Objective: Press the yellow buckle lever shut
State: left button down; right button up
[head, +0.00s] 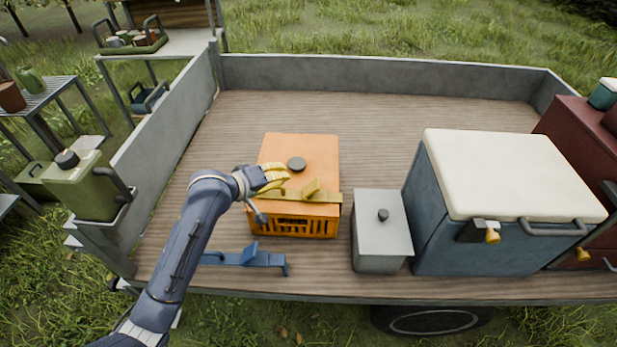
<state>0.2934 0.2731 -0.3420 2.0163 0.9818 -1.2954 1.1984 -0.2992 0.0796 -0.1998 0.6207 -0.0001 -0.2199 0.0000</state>
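An orange crate (325,160) with a closed orange lid and a dark round knob (297,164) stands on the truck bed. A yellow strap (328,197) lies across its front top edge. The yellow buckle lever (311,187) sits on the strap and appears tilted up. My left gripper (272,182) is over the left part of the lid, left of the lever and apart from it. Yellow parts show at its tip; I cannot tell whether they are fingers or something held. Its opening is unclear. My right gripper is not in view.
A grey lidded box (381,235) and a blue cooler with a cream lid (510,175) stand to the right. The bed behind the crate is clear up to the grey side walls (380,75).

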pick_arm(q)
send_over(309, 187)
jog(key=a, duration=0.2)
notch_tip(309, 187, down, 5)
jog(key=shift+w, duration=0.15)
jog(key=shift+d+f, duration=0.75)
jog(key=shift+d, duration=0.15)
